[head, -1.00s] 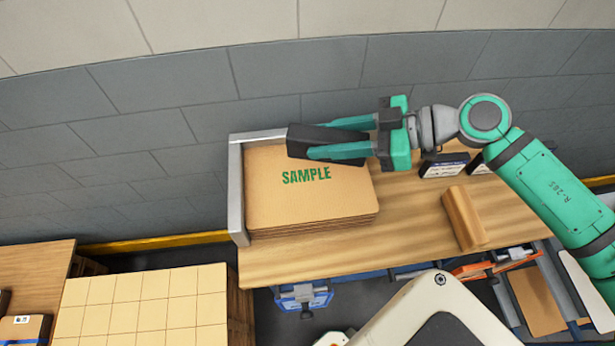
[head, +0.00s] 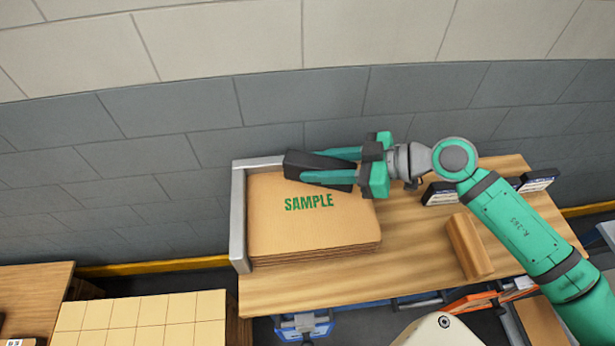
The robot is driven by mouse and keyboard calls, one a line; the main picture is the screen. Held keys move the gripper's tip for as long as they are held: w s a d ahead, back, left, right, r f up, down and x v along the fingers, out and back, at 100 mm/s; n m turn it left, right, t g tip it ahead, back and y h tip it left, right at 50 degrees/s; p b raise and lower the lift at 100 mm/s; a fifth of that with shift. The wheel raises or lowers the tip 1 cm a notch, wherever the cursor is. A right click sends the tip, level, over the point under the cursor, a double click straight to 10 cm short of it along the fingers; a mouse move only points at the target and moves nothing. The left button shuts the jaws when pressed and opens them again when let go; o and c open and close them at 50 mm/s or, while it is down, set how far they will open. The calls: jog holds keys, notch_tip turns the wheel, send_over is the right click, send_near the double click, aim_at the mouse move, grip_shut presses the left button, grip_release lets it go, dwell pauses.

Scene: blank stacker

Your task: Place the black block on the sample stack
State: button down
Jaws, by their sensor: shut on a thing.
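The black block (head: 303,163) is between the fingers of my gripper (head: 330,166), which is shut on it. The block is at the back edge of the sample stack (head: 310,228), a pile of flat brown cardboard sheets with green "SAMPLE" lettering on top. The block overlaps the stack's back part in the head view. I cannot tell whether it touches the top sheet or hangs just above it. The fingers hide part of the block.
A grey metal corner guide (head: 238,215) borders the stack at left and back. A wooden block (head: 469,246) and small dark labelled boxes (head: 538,180) stand on the wooden table (head: 400,262) to the right. A tiled-top pallet stack (head: 140,322) is at lower left.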

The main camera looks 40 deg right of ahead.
jog(key=w+f, duration=0.1)
jog(key=w+a+f, duration=0.1)
jog(key=w+f, duration=0.1)
jog(key=shift+f, duration=0.25)
jog(key=shift+d+f, duration=0.1)
jog(key=shift+f, duration=1.45)
jog(key=shift+w, duration=0.1)
jog(key=c, duration=1.3)
grip_release()
jog(key=shift+f, duration=0.1)
jog(key=shift+o, duration=0.2)
jog(key=v, duration=1.2)
jog(key=shift+r, duration=0.2)
